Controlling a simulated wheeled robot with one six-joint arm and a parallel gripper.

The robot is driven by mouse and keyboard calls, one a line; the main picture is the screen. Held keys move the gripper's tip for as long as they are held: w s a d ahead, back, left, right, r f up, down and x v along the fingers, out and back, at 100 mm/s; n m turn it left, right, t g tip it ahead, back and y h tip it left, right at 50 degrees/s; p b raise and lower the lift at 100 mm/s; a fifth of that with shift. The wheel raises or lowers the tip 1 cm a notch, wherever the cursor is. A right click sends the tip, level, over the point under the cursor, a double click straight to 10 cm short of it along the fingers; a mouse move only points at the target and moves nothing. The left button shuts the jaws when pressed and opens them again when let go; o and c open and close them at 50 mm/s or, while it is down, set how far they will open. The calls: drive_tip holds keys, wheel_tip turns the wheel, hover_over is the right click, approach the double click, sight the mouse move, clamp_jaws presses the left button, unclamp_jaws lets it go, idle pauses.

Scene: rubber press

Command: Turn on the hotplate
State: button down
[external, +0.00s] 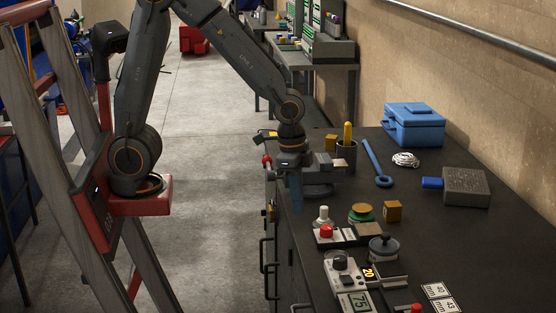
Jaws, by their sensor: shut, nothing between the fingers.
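A pale control unit with a black knob (340,262) stands near the front of the dark bench.
A unit with a red button (326,231) stands between my gripper and the black knob. A blue toolbox (413,124) is farther back.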

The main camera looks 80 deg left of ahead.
drive_tip(key=w+d+r+m, duration=0.3)
drive_tip(key=d+m, duration=0.1)
drive_tip(key=d, duration=0.2)
drive_tip(key=w+d+r+m, duration=0.2)
drive_tip(key=w+d+m, duration=0.1)
drive_tip(key=d, duration=0.4)
wheel_tip(320, 180, up, 4)
drive_tip(key=m+g+h, duration=0.1)
drive_tip(key=m, duration=0.5)
hover_over(348, 281)
drive_tip(key=a, duration=0.3)
drive_tip(key=shift+d+r, duration=0.2)
drive_tip(key=f+p, duration=0.1)
drive_tip(key=f, duration=0.3)
drive_tip(key=d+f+p, duration=0.1)
drive_tip(key=f+p, duration=0.1)
drive_tip(key=f, duration=0.3)
drive_tip(key=d+f+p, duration=0.1)
drive_tip(key=f, duration=0.3)
drive_tip(key=shift+f+p, duration=0.25)
drive_tip(key=shift+p, duration=0.05)
drive_tip(key=shift+f, duration=0.2)
drive_tip(key=shift+d, duration=0.1)
